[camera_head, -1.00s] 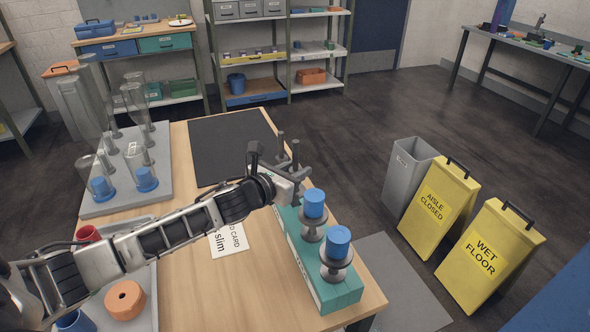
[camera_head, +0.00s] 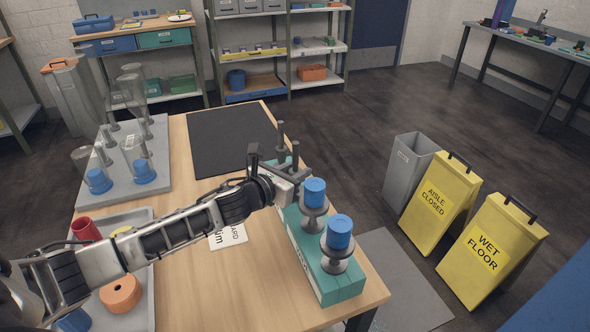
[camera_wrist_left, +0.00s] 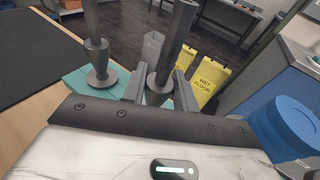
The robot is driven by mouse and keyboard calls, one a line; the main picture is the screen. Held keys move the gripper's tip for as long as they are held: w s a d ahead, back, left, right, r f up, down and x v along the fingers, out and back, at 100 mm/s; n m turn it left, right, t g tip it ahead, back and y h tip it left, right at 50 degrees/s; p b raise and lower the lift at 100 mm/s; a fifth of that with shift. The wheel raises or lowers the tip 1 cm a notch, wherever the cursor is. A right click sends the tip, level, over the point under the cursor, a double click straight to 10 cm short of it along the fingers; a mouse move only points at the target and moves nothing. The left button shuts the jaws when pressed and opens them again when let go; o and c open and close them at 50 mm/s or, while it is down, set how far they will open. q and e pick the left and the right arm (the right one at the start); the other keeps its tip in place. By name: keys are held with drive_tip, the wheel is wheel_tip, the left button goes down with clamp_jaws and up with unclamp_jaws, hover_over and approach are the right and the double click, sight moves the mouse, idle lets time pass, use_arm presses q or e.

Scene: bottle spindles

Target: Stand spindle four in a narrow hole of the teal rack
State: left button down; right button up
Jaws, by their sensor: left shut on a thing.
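The teal rack (camera_head: 312,262) lies along the table's right edge. Two grey spindles with blue tops, one nearer (camera_head: 338,244) and one behind it (camera_head: 314,204), stand upright on its near part. My left gripper (camera_head: 297,174) is over the rack's far part, shut on a dark grey spindle (camera_head: 295,155). In the left wrist view the gripper (camera_wrist_left: 158,92) has a finger on each side of this spindle's lower body (camera_wrist_left: 160,75). Another bare-topped spindle (camera_wrist_left: 98,50) stands upright beside it on the rack. The held spindle's foot is hidden, so I cannot tell whether it is seated. My right gripper is out of view.
A grey board (camera_head: 150,190) with clear bottles stands at the left. A grey tray (camera_head: 146,300) with an orange ring (camera_head: 121,294) and a red cup (camera_head: 86,229) is at near left. A dark mat (camera_head: 230,140) and a card (camera_head: 230,238) lie on the table. Yellow signs (camera_head: 490,247) stand beyond it.

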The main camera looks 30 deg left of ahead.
use_arm(q)
drive_tip(key=shift+f, duration=0.25)
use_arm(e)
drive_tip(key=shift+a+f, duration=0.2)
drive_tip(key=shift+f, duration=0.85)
use_arm(q)
drive_tip(key=c, duration=1)
unclamp_jaws()
drive_tip(key=shift+f, duration=0.15)
drive_tip(key=shift+s, duration=0.25)
drive_tip(key=v, duration=1)
drive_tip(key=r+b+v, duration=0.1)
drive_tip(key=v, duration=0.4)
drive_tip(key=shift+s, duration=0.2)
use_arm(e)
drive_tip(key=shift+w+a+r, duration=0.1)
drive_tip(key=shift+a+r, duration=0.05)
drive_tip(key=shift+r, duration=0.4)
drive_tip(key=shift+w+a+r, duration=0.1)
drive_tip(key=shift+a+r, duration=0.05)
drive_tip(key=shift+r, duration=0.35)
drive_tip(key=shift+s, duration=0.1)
